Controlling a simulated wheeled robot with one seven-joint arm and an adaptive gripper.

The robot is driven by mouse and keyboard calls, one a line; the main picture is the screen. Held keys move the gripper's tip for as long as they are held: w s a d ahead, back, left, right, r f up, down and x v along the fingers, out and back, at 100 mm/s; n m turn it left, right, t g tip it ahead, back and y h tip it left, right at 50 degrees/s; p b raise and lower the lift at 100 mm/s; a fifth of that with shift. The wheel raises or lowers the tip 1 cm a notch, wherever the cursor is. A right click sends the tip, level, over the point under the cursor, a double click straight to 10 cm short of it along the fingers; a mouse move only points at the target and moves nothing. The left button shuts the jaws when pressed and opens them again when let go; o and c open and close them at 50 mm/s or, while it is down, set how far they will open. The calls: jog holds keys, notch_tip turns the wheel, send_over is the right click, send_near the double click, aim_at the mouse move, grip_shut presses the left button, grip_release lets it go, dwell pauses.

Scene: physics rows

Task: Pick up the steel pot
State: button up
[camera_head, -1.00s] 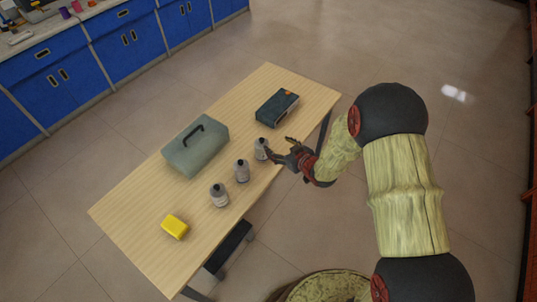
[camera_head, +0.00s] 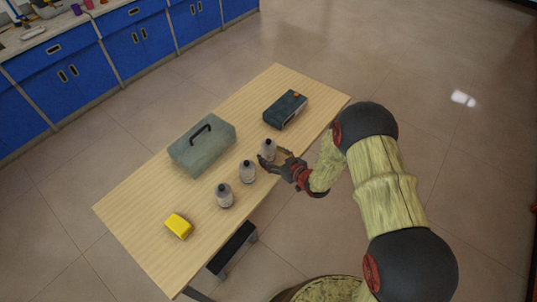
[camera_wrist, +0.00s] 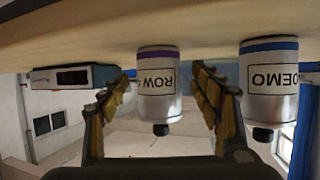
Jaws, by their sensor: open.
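Three silver-grey bottles with dark caps stand in a row along the table's near right side. The far bottle (camera_head: 268,147) is at my gripper (camera_head: 272,158). In the upside-down wrist view this bottle (camera_wrist: 158,84) has a purple band and a label reading ROW. It shows between the two spread fingers of my gripper (camera_wrist: 162,92), which look open and empty. I cannot tell whether they touch it. The middle bottle (camera_head: 247,172), labelled DEMO with a blue band (camera_wrist: 268,82), and the near bottle (camera_head: 224,196) stand apart. I see no plain pot shape.
The wooden table (camera_head: 140,215) also holds a grey-green toolbox (camera_head: 203,150), a dark box (camera_head: 285,109) and a yellow block (camera_head: 179,226). The dark box (camera_wrist: 75,77) also shows in the wrist view. Blue cabinets (camera_head: 85,75) stand at the upper left. Floor is open on the right.

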jog(key=x, duration=0.3)
jog(key=shift+d+f+b, duration=0.1)
jog(key=shift+d+b, duration=0.05)
jog(key=shift+b, duration=0.15)
jog(key=c, duration=1.5)
